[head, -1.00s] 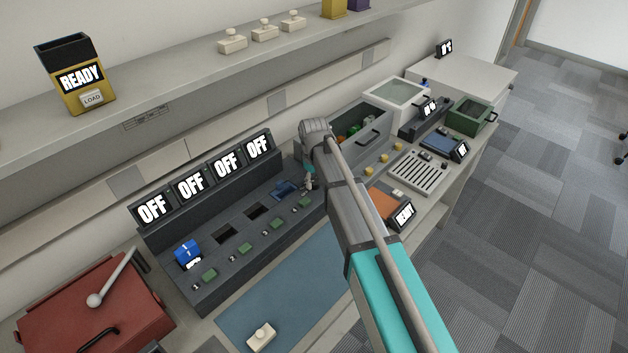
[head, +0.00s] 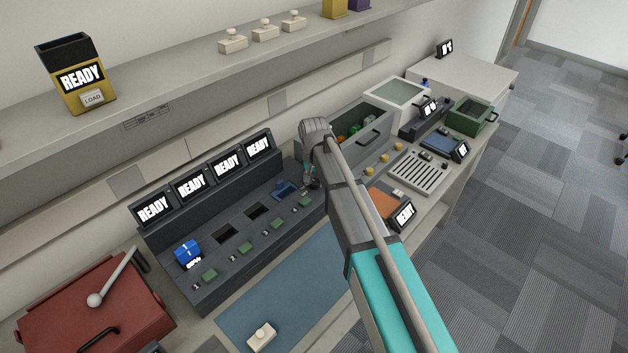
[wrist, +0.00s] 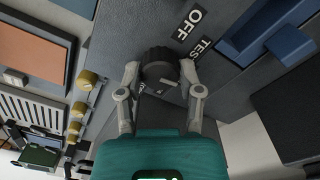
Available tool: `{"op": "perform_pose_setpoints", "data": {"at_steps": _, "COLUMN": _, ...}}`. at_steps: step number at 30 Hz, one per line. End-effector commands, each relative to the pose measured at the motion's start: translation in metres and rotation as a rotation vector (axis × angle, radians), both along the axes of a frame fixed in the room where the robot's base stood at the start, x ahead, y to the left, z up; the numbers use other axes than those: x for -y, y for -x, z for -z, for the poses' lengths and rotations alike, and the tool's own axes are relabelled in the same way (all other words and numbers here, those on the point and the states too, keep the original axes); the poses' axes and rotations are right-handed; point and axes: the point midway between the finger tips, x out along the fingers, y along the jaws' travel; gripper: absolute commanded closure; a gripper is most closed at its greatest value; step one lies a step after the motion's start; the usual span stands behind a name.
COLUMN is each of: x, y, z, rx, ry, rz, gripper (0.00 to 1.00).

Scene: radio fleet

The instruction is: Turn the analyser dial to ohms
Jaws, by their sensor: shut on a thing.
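A round black dial (wrist: 158,62) sits on the dark console (head: 205,263), in the wrist view. My gripper (wrist: 159,76) is shut on it, one finger on each side. White-on-black labels lie beside the dial: one reads OFF (wrist: 189,25), and the other shows TES (wrist: 202,48) with its end cut off. No ohms label is legible, and I cannot tell where the dial points. In the head view my gripper (head: 309,178) is small at the console's right end, and my arm partly covers that area. The console's several screens (head: 190,186) read READY.
A blue tray-like part (wrist: 265,30) is close to my gripper. A red box with a lever (head: 95,310) stands at the left. The shelf (head: 170,85) overhangs behind the console.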

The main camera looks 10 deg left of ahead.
Motion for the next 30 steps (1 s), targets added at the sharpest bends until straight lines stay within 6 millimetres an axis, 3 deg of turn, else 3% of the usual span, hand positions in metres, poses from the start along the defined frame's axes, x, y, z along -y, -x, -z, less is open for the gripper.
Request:
{"op": "perform_pose_setpoints", "data": {"at_steps": 9, "x": -0.0002, "y": -0.0018, "z": -0.0001, "rx": 0.003, "ry": 0.0, "rz": 0.12, "gripper": 1.0}}
{"op": "perform_pose_setpoints", "data": {"at_steps": 22, "x": -0.0002, "y": -0.0021, "z": -0.0002, "rx": 0.004, "ry": -0.001, "rz": 0.133, "gripper": 1.0}}
{"op": "perform_pose_setpoints", "data": {"at_steps": 23, "x": -0.0002, "y": -0.0021, "z": -0.0002, "rx": 0.004, "ry": -0.001, "rz": 0.133, "gripper": 0.51}}
{"op": "perform_pose_setpoints", "data": {"at_steps": 28, "x": -0.0001, "y": -0.0015, "z": -0.0001, "rx": 0.002, "ry": -0.001, "rz": 0.132, "gripper": 0.19}}
{"op": "perform_pose_setpoints", "data": {"at_steps": 30, "x": 0.0, "y": -0.0012, "z": -0.0001, "rx": 0.002, "ry": -0.001, "rz": 0.132, "gripper": 0.18}}
